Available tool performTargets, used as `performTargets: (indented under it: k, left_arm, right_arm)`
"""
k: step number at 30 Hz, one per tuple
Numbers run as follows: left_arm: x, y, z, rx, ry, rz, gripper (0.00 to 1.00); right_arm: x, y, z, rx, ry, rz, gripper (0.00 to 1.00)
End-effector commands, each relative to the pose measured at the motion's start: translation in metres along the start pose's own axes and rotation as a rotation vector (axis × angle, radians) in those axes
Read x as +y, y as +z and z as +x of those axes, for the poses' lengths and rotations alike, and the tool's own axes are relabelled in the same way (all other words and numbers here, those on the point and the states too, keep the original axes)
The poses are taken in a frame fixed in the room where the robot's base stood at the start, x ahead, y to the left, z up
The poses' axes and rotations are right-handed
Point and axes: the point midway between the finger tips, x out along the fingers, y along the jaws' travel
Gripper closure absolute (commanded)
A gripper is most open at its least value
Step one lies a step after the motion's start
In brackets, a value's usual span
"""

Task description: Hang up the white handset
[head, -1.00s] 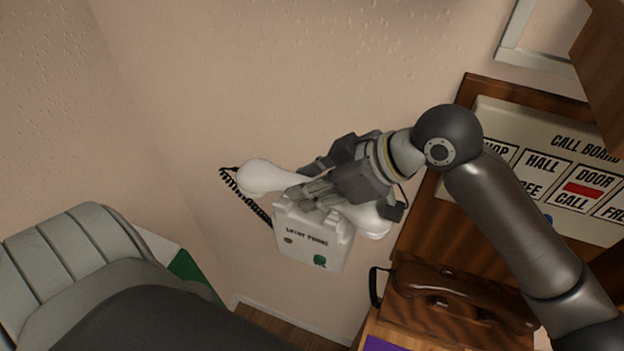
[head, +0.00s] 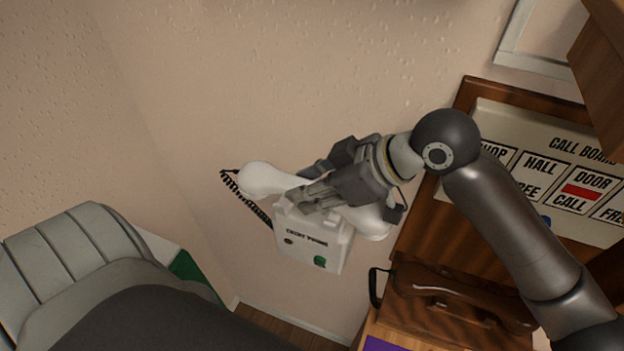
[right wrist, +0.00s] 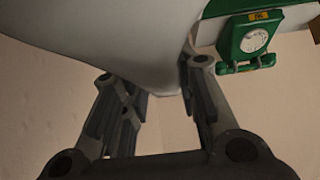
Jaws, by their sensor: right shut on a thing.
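The white handset (head: 264,180) lies across the top of the white wall phone box (head: 310,240), with one end out to the left and the other (head: 369,224) to the right. My right gripper (head: 312,190) is shut on the handset's middle from above. It hides the grip and the cradle, so I cannot tell whether the handset rests in it. In the right wrist view the white handset (right wrist: 110,40) fills the upper part between the fingers (right wrist: 165,95). A black coiled cord (head: 247,200) runs from the left end to the box. My left gripper is not in view.
A brown phone (head: 450,295) sits on a wooden stand at the lower right. A call board (head: 560,170) hangs above it. A green dial phone (right wrist: 250,40) shows in the right wrist view. The wall left of the handset is clear.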

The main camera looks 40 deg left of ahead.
Motion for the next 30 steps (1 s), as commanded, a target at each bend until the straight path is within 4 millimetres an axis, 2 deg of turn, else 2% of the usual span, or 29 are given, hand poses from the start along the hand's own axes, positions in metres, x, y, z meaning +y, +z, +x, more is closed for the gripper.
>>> performTargets:
  k: [28,29,30]
  left_arm:
    - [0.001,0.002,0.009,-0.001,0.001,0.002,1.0]
    - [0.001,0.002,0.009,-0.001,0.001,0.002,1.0]
    - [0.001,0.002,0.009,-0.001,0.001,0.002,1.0]
  right_arm:
    - [0.0,0.013,0.013,0.001,0.0,0.0,1.0]
    - [0.0,0.013,0.013,0.001,0.0,0.0,0.68]
    - [0.0,0.013,0.013,0.0,0.0,0.0,0.63]
